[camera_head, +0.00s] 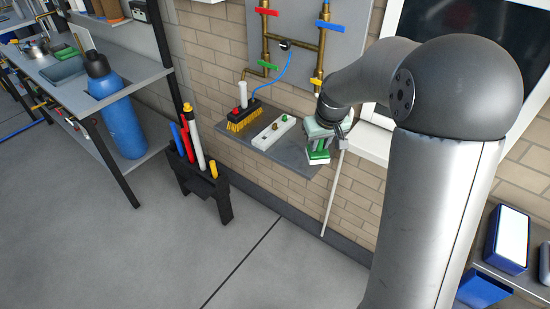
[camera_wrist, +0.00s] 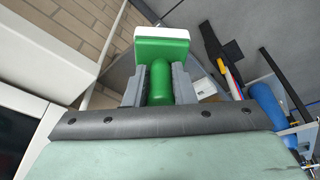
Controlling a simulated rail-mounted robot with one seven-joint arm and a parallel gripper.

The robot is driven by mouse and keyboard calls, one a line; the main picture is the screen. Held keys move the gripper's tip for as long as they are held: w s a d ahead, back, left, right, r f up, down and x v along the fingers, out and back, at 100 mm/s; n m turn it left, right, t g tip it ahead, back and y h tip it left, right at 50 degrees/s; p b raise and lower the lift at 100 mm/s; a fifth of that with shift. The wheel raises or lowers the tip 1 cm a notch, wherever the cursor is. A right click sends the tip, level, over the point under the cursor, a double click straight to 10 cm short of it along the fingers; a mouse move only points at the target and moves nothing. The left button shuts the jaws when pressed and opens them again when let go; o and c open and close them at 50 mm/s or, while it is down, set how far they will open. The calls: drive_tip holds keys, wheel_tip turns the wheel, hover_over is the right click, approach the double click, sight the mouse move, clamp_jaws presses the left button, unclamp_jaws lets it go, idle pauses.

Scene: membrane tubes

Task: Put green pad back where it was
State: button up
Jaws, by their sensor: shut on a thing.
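The green pad (camera_wrist: 162,45) has a white layer on its far face and a rounded green handle. In the wrist view my gripper (camera_wrist: 160,82) is shut on that handle, one grey finger on each side. In the head view the green pad (camera_head: 318,156) is below my gripper (camera_head: 324,138), at the right end of the grey wall shelf (camera_head: 290,160). I cannot tell whether the pad touches the shelf. My wrist hides part of the shelf's right end.
A white tray (camera_head: 273,133) with small knobs and a yellow-bristled brush (camera_head: 242,118) stand on the shelf, left of my gripper. Pipes with coloured valves (camera_head: 265,12) are on the wall above. A black tool stand (camera_head: 200,180) is at the lower left.

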drive_tip(key=shift+w+a+r, duration=0.2)
drive_tip(key=shift+w+a, duration=0.3)
drive_tip(key=shift+w, duration=0.2)
drive_tip(key=w+f+p, duration=0.1)
drive_tip(key=w+f, duration=0.2)
drive_tip(key=w, duration=0.1)
drive_tip(key=w+f+p, duration=0.2)
drive_tip(key=w+f, duration=0.1)
drive_tip(key=w, duration=0.1)
drive_tip(key=w+f+p, duration=0.1)
drive_tip(key=w+f, duration=0.2)
drive_tip(key=w, duration=0.1)
drive_tip(key=shift+w+a+f+p, duration=0.15)
drive_tip(key=shift+w+f+p, duration=0.1)
drive_tip(key=shift+w+p, duration=0.1)
drive_tip(key=shift+f, duration=1.6)
drive_tip(key=shift+f, duration=0.2)
drive_tip(key=o, duration=1)
drive_tip(key=shift+c, duration=0.2)
